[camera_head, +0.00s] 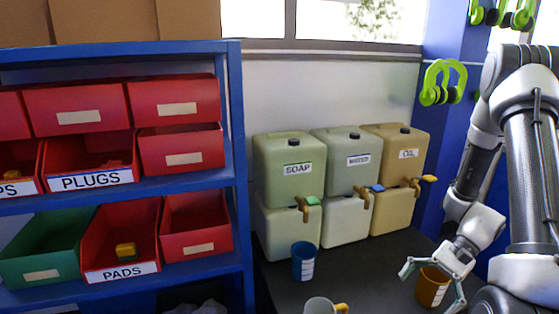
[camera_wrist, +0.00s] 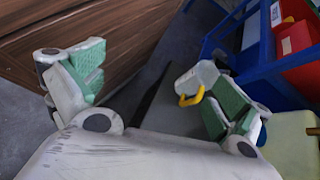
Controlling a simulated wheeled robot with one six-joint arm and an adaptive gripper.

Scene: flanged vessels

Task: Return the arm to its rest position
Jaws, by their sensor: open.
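My gripper (camera_head: 431,286) is at the lower right of the head view, over the dark counter (camera_head: 375,268). Its two fingers are spread wide. In the wrist view my gripper (camera_wrist: 152,78) is open, with green pads and nothing between the fingers. An orange-brown cup (camera_head: 434,289) with a white scale shows between the fingers in the head view. It does not show between them in the wrist view, so it appears to stand behind the gripper. My arm comes down from the upper right.
A blue cup (camera_head: 303,262) and a grey cup with a yellow handle (camera_head: 320,306) stand on the counter; the grey one (camera_wrist: 198,77) shows in the wrist view. Soap (camera_head: 290,170), middle (camera_head: 350,165) and oil (camera_head: 400,150) canisters stand behind. A blue bin shelf (camera_head: 240,180) is left.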

